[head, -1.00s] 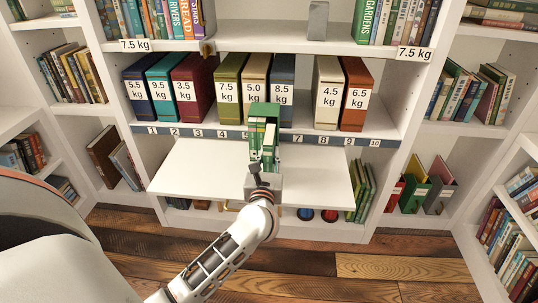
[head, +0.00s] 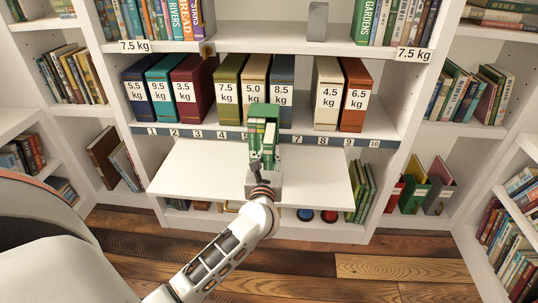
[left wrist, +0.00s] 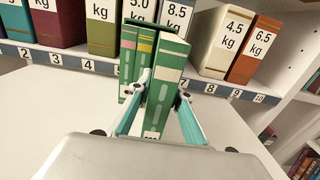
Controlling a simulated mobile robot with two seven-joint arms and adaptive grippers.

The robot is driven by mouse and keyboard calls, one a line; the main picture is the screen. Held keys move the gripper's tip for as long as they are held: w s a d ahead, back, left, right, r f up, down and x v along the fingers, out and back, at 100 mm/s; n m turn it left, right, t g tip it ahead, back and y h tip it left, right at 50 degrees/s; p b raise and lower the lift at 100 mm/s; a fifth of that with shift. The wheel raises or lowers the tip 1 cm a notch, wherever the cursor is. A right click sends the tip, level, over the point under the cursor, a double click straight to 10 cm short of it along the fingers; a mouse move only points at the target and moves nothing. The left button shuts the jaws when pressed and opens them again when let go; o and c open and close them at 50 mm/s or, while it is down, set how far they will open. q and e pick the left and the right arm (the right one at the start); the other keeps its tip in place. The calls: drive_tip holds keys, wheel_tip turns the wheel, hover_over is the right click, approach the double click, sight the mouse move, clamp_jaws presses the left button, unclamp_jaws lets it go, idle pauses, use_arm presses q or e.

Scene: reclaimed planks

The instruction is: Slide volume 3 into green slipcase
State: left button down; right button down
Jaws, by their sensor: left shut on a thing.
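The green slipcase (head: 264,108) stands upright on the pull-out white shelf, below the shelf-edge number strip. In the left wrist view, other green volumes (left wrist: 139,55) with pink and yellow bands stand at its left side. My left gripper (head: 263,162) is in front of the slipcase. Its fingers (left wrist: 158,104) are shut on a green volume (left wrist: 168,75), held upright beside the other volumes, on their right. The held volume's near end sticks out toward me. How deep its far end sits in the slipcase is hidden. My right gripper is not in view.
The pull-out shelf (head: 195,170) is clear on both sides of the slipcase. Behind and above it, weight-labelled coloured binders (head: 195,88) stand on a shelf, with a gap between the 8.5 kg and 4.5 kg ones. Bookshelves (head: 478,90) flank both sides.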

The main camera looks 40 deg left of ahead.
use_arm(q)
drive_tip(key=shift+w+a+r, duration=0.1)
drive_tip(key=shift+w+a, duration=0.15)
drive_tip(key=shift+w, duration=0.1)
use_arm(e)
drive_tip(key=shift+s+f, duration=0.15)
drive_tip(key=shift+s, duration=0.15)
use_arm(q)
drive_tip(key=shift+w+a, duration=0.2)
drive_tip(key=shift+w, duration=0.15)
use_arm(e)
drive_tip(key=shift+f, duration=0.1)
use_arm(q)
drive_tip(key=shift+w+a, duration=0.35)
drive_tip(key=shift+w, duration=0.2)
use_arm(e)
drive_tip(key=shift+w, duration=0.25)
use_arm(q)
drive_tip(key=shift+w+a, duration=0.3)
drive_tip(key=shift+w, duration=0.25)
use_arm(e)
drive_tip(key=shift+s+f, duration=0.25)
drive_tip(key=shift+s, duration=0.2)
use_arm(q)
drive_tip(key=c, duration=1.8)
unclamp_jaws()
drive_tip(key=shift+o, duration=0.2)
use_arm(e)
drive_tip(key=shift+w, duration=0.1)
